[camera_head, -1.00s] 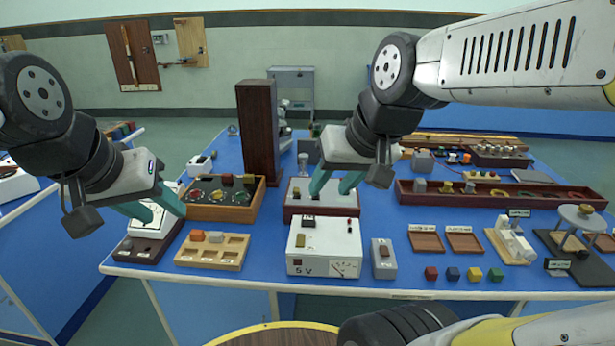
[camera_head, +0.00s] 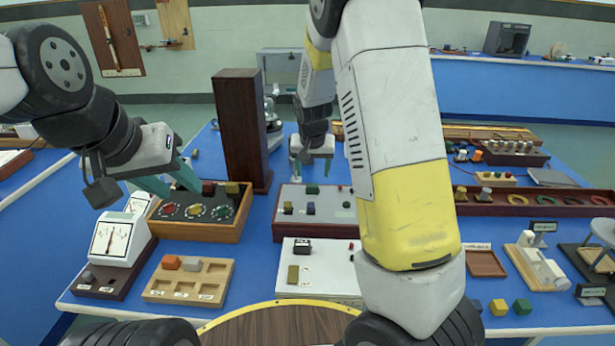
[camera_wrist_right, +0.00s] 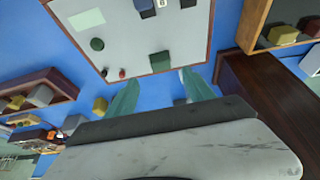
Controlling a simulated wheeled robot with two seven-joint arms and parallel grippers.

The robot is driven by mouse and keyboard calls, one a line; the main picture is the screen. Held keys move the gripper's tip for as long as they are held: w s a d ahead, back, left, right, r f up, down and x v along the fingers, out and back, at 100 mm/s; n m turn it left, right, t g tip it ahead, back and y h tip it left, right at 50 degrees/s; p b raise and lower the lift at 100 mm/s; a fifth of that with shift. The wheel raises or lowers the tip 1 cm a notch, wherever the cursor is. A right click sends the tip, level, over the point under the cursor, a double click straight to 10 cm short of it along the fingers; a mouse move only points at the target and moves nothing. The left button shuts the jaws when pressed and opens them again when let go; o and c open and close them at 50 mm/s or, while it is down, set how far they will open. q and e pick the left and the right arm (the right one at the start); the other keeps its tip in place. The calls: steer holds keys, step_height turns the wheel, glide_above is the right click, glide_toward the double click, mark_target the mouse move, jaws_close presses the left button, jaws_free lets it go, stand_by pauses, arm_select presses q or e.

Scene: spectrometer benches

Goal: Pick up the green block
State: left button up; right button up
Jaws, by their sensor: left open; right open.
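Several green things show. A green block (camera_head: 312,189) sits at the back of the grey board (camera_head: 343,214); it also shows in the right wrist view (camera_wrist_right: 160,61). A green cube (camera_head: 522,306) lies at the table's front right. My right gripper (camera_head: 312,168) is open and empty behind the board, pointing down. In the right wrist view its fingers (camera_wrist_right: 160,84) are apart, with the board's green block just beyond the fingertips, roughly between them. My left gripper (camera_head: 178,187) is open and empty above the wooden box of coloured dials (camera_head: 229,232).
A tall dark wooden box (camera_head: 243,130) stands left of my right gripper. Blue blocks (camera_head: 311,208) and a dark green round knob (camera_wrist_right: 97,44) are on the board. A white power unit (camera_head: 318,282) stands in front. My right arm hides the table's middle right.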

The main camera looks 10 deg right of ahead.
mark_target(312, 185)
steer(key=x, duration=0.7)
steer(key=shift+w+a+f, duration=0.1)
steer(key=shift+w+f, duration=0.1)
steer(key=shift+f, duration=0.1)
jaws_close()
step_height(312, 185, up, 13)
stand_by(0.9)
